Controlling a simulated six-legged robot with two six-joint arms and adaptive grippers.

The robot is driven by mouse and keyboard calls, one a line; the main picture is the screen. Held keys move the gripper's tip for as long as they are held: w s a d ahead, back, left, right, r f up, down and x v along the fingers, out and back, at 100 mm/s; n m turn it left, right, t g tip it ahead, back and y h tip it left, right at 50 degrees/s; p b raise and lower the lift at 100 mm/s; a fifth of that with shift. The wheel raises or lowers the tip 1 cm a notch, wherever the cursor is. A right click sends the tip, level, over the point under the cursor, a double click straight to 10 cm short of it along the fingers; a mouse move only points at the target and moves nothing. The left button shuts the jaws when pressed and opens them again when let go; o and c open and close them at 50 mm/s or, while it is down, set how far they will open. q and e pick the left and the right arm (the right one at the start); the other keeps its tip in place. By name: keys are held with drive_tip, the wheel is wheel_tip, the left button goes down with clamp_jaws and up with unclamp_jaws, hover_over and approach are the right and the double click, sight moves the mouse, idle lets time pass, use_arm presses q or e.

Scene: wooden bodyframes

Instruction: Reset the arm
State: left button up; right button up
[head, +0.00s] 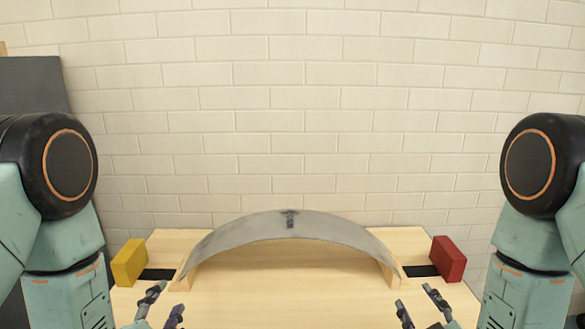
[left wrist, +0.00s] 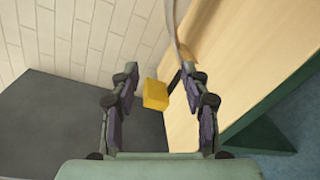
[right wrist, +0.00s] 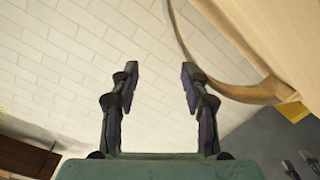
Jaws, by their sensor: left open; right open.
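My left gripper (head: 160,306) is open and empty at the lower left of the head view, in front of the yellow block. It also shows in the left wrist view (left wrist: 158,82), with its fingers apart and the yellow block beyond them. My right gripper (head: 423,306) is open and empty at the lower right of the head view, in front of the red block. In the right wrist view (right wrist: 159,78) its fingers are apart with nothing between them but brick wall behind. Neither gripper touches anything that I can see.
A wooden table (head: 290,300) carries a grey arch (head: 290,222) in its middle. A yellow block (head: 129,262) stands at its left end and a red block (head: 448,258) at its right end. A brick wall (head: 300,110) is behind. A dark panel (head: 35,88) stands at left.

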use_arm(q)
drive_tip(key=s+f+m+g, duration=0.8)
drive_tip(key=s+f+m, duration=0.3)
drive_tip(key=f+m, duration=0.35)
use_arm(e)
drive_tip(key=s+f+m+g, duration=0.5)
drive_tip(key=s+f+g, duration=0.3)
drive_tip(key=s+f, duration=0.45)
use_arm(q)
drive_tip(key=s+f+m+g, duration=0.3)
drive_tip(key=s+m+g, duration=0.1)
drive_tip(key=s, duration=0.6)
drive_tip(key=s+d+f+m+g+p, duration=0.1)
drive_tip(key=s+f+m+g, duration=0.2)
drive_tip(key=s, duration=0.8)
drive_tip(key=shift+s+f+m+g, duration=0.3)
drive_tip(key=shift+m+g, duration=0.45)
drive_tip(key=shift+g, duration=0.05)
use_arm(e)
drive_tip(key=s+f+m+g, duration=0.1)
drive_tip(key=s+f+g, duration=0.3)
drive_tip(key=s, duration=0.6)
drive_tip(key=s+f+m+g, duration=0.1)
drive_tip(key=s+f+g, duration=0.3)
drive_tip(key=s, duration=0.6)
drive_tip(key=shift+a+f+m+g, duration=0.3)
drive_tip(key=shift+a+f, duration=0.05)
